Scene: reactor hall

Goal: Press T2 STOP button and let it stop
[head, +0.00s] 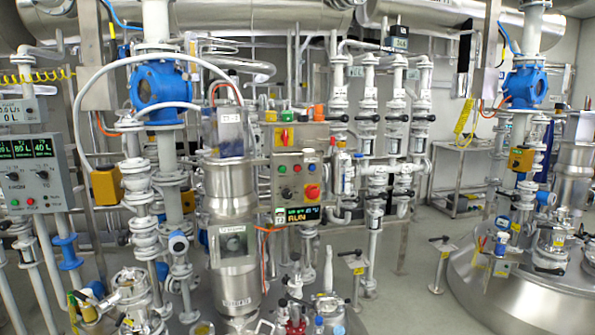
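A grey control box (297,178) stands in the middle of the head view, right of a tall steel vessel (230,185). It carries several small round buttons, among them a red one (297,168) and a green one (285,193). A red mushroom knob (312,191) on a yellow plate sits at its lower right. Button labels are too small to read, so I cannot tell which is T2 STOP. Below the box, a small dark display (300,216) reads RUN in orange. My gripper is not in view.
Another panel (33,175) with green displays and knobs is at the left edge. A large steel tank (500,290) stands at the lower right. Pipes, valves and fittings crowd the front bottom. Open floor (395,285) shows between the middle pipework and the tank.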

